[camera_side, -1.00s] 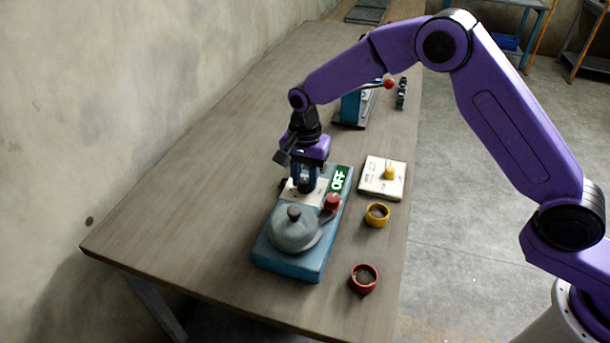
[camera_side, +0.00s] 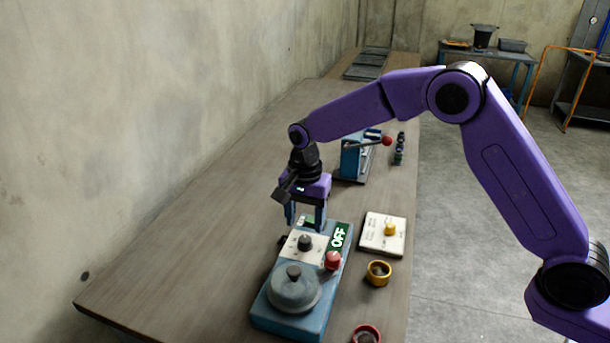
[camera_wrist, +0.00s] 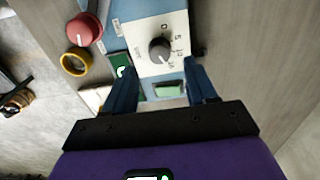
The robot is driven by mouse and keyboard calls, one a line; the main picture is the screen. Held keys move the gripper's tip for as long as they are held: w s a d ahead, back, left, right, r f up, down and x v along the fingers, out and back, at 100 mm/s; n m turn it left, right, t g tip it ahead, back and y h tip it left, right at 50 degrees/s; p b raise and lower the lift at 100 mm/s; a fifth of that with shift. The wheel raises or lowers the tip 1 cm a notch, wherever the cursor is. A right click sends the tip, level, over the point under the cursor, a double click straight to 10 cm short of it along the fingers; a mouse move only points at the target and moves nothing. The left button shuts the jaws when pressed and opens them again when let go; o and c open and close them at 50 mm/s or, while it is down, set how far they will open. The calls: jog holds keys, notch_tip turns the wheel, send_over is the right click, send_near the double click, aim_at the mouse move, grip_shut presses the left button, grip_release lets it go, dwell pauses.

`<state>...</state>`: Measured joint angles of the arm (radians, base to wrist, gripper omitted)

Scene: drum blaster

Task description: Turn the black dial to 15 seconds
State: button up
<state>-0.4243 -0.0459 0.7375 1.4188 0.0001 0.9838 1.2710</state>
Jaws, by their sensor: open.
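The black dial (camera_side: 305,242) stands on a white panel (camera_side: 293,249) of the blue machine. In the wrist view the dial (camera_wrist: 159,48) sits just beyond the fingertips, with printed numbers along its right side. Its pointer looks turned toward the lower right, but the exact mark is too small to read. My gripper (camera_side: 305,225) is open and empty, pointing down above and just behind the dial. In the wrist view its two blue fingers (camera_wrist: 159,72) are spread to either side, apart from the dial.
A grey domed lid (camera_side: 293,288) is in front.

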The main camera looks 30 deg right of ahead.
aim_at(305, 238)
notch_tip(305, 238, up, 13)
jog(key=shift+f, duration=0.15)
dwell(0.6)
jog(key=s+d+f+n, duration=0.1)
jog(key=s+d+n, duration=0.6)
jog(key=s, duration=0.5)
jog(key=s+d+f+n, duration=0.2)
jog(key=s+d+n, duration=0.5)
jog(key=s, duration=0.5)
jog(key=s+d+f+n, duration=0.2)
jog(key=s+d+n, duration=0.4)
jog(key=s, duration=0.6)
jog(key=shift+s+d+n, duration=0.2)
jog(key=shift+d+n, duration=0.2)
jog(key=shift+n, duration=0.5)
